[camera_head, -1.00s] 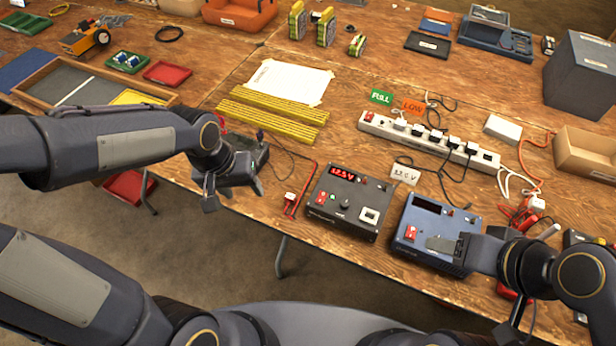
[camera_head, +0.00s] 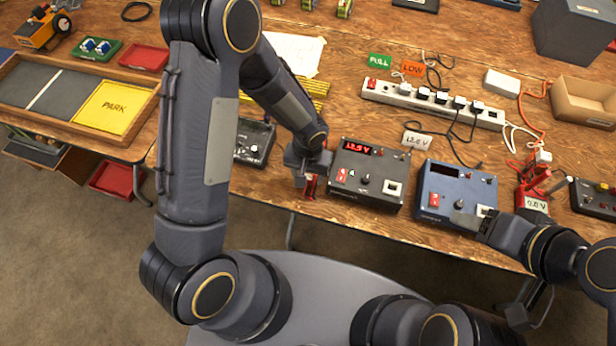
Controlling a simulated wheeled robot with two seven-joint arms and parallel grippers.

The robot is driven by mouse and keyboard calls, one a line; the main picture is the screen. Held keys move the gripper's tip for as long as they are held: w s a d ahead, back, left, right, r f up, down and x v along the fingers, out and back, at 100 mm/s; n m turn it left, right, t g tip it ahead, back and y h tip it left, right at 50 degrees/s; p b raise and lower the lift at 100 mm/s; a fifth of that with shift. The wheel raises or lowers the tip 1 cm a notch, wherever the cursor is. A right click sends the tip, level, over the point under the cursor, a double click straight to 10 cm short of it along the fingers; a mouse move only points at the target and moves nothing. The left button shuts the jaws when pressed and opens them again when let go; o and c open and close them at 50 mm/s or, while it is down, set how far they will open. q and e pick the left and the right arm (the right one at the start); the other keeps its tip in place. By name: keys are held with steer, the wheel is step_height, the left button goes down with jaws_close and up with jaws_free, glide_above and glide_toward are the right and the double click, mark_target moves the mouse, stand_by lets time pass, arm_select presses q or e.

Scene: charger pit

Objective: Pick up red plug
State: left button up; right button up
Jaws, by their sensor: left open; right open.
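The red plug (camera_head: 310,186) shows as a small red patch at the front edge of the table, left of the black charger box (camera_head: 368,180). My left gripper (camera_head: 306,183) is open and points down right at the plug. Its fingers hide most of the plug, and I cannot tell whether they touch it. My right gripper (camera_head: 484,222) is open beside the front right corner of the blue charger box (camera_head: 450,188).
A white power strip (camera_head: 430,104) with several plugs and cables lies behind the boxes. Another black device (camera_head: 252,142) sits to the left. A red item (camera_head: 532,192) with a voltage label stands at right. A cardboard tray (camera_head: 582,100) is at the far right.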

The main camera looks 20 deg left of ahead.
arm_select(q)
steer(key=shift+w+f, duration=0.1)
steer(key=shift+f, duration=0.8)
steer(key=shift+c, duration=0.4)
steer(key=c, duration=1)
steer(key=shift+r, duration=0.2)
